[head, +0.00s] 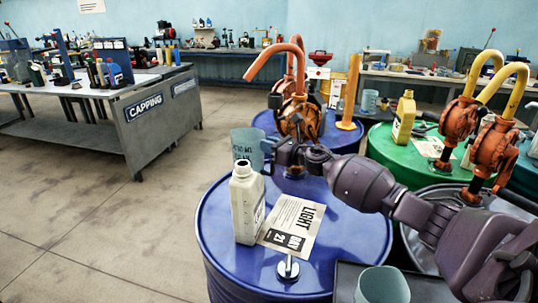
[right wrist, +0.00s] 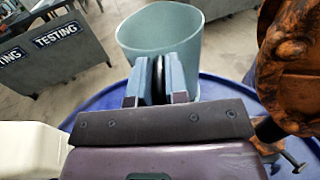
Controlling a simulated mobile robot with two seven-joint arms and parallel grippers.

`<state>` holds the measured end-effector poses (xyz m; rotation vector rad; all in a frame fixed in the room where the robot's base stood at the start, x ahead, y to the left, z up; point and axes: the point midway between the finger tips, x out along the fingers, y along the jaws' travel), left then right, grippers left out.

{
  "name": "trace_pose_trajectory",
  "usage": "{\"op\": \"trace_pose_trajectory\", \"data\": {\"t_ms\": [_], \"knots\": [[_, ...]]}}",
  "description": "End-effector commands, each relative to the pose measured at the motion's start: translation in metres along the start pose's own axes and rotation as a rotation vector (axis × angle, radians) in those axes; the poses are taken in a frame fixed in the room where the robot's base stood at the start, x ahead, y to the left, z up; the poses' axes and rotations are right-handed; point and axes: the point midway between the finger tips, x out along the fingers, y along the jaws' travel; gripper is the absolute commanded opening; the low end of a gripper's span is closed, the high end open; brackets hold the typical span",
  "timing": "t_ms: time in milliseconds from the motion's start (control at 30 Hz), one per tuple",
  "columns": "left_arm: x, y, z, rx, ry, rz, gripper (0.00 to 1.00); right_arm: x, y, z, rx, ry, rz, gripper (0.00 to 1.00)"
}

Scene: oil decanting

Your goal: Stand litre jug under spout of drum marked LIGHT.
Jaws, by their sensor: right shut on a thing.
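The drum marked LIGHT (head: 345,235) is blue, with its paper label (head: 293,224) on the lid. An orange pump (head: 298,118) stands at its back, and its curved spout (head: 268,58) reaches left with its mouth open downward. The teal litre jug (head: 246,146) is upright below the spout mouth, over the drum's back left edge; I cannot tell whether it touches the lid. My right gripper (head: 272,152) is shut on the jug's near side. In the right wrist view the jug (right wrist: 160,32) stands beyond the fingers (right wrist: 161,80) and looks empty. My left gripper is not in view.
A white bottle (head: 247,204) stands on the lid left of the label, close to my right gripper. A second teal jug (head: 382,286) stands in a dark tray at the front. A green drum (head: 385,148) with yellow-spouted pumps is at right. Open floor lies left.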

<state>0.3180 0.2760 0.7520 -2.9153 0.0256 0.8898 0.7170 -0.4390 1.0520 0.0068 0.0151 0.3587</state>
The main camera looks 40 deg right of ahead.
Motion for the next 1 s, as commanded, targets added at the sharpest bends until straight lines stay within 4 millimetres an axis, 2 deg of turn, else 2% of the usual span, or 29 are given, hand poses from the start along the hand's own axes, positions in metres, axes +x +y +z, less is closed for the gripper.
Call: {"op": "trace_pose_trajectory", "data": {"t_ms": [200,633,667,800,833,1000], "knots": [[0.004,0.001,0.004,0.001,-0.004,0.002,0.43,0.0,0.0,-0.03,0.005,0.002,-0.001,0.0],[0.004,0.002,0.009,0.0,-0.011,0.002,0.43,0.0,0.0,-0.035,0.001,0.001,0.0,0.0],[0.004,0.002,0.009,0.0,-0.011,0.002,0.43,0.0,0.0,-0.036,0.001,0.002,0.0,0.16],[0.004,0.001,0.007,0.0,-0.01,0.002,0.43,0.0,0.0,-0.034,0.001,0.001,0.0,0.37],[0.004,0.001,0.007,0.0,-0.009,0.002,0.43,0.0,0.0,-0.034,0.001,0.001,0.0,0.4],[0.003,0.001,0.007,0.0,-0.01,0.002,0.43,0.0,0.0,-0.034,0.001,0.001,0.0,0.4]]}}
